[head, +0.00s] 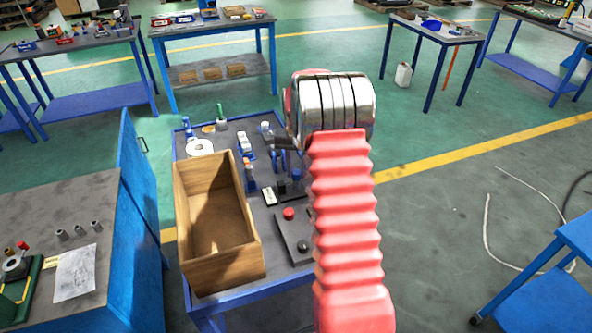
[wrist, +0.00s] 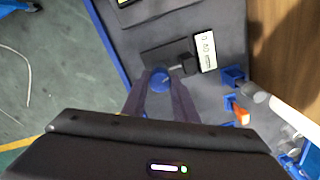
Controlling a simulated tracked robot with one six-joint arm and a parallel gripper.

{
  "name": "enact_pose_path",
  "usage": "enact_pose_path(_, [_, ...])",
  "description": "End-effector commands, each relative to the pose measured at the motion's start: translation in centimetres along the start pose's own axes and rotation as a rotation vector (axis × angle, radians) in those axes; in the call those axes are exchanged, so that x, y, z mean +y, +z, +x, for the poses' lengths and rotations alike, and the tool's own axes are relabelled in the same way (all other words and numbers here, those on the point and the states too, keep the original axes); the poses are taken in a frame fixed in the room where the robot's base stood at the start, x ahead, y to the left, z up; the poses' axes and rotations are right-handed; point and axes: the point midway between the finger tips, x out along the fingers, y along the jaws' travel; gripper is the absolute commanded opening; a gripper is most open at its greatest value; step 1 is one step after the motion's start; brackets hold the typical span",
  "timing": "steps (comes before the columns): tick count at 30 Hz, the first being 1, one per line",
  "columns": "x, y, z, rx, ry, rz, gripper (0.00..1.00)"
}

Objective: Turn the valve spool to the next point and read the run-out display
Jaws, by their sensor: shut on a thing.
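A blue round part (wrist: 160,80), apparently the valve spool's end, sits over a dark plate in the wrist view. The two dark fingers of my gripper (wrist: 159,84) close around it from both sides. A dark gauge body (wrist: 188,64) with a thin stem points at the blue part from the right. Beside it is the white run-out display (wrist: 205,50); its small, turned digits look like 0.60 mm, but I cannot be sure. The display (head: 269,196) also shows on the bench in the head view, where my red arm hides much of the spool area.
An open wooden box (head: 251,255) fills the bench's left side. A red button (head: 289,213) and a black knob (head: 303,246) sit on a dark plate near the front. A white roll (head: 200,147) lies at the back. An orange-tipped part (wrist: 241,115) stands right of my fingers.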

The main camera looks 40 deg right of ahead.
Motion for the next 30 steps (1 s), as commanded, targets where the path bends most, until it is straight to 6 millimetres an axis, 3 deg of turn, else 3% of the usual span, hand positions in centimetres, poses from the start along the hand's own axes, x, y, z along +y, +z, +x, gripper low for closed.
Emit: enact_pose_path(30, [-0.18, -0.18, -0.19, 0.008, 0.001, -0.960, 0.04])
